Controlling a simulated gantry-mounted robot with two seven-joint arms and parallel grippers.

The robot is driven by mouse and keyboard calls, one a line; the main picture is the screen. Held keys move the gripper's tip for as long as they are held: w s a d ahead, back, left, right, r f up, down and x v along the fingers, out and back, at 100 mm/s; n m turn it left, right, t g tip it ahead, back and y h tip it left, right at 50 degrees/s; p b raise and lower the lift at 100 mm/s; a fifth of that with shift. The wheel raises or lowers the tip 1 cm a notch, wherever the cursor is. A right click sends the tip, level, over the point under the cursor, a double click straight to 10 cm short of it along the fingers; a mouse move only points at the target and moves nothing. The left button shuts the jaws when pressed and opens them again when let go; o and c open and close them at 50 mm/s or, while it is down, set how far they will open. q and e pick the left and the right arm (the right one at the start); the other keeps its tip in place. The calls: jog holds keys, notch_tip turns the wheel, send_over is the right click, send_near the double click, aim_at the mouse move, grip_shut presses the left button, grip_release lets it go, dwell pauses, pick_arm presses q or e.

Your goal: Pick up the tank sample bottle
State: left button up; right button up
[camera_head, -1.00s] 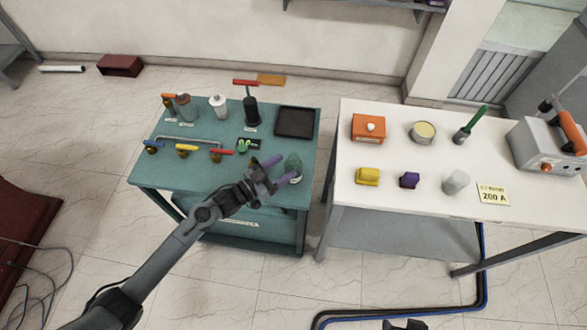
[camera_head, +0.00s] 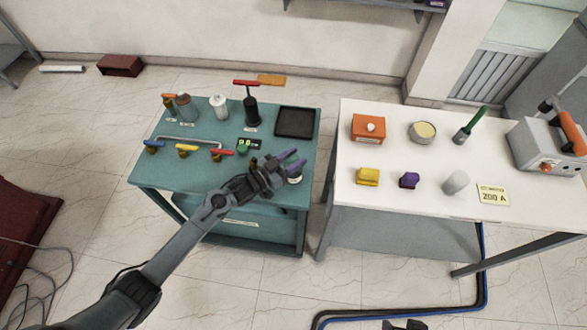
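The teal table (camera_head: 150,172) carries the sampling items. At its front right corner a small pale piece (camera_head: 295,179) shows below my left gripper. It may be the lower part of the greenish sample bottle; the rest is hidden behind the fingers, so I cannot tell. My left gripper (camera_head: 293,160) has its purple fingers over this spot. The two fingertips show apart, and nothing is clearly seen held between them. Whether they touch the bottle is unclear. A dark piece at the bottom edge may belong to my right arm; its fingers do not show.
Several valves with coloured handles, including a yellow one (camera_head: 187,149), stand left of the gripper. A black tray (camera_head: 296,122) lies behind it. A white table (camera_head: 400,150) on the right, across a narrow gap, holds several parts and a grey device (camera_head: 545,145).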

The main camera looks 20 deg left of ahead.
pick_arm(q)
jog(key=c, duration=0.5)
grip_shut()
jog(key=shift+r, duration=0.15)
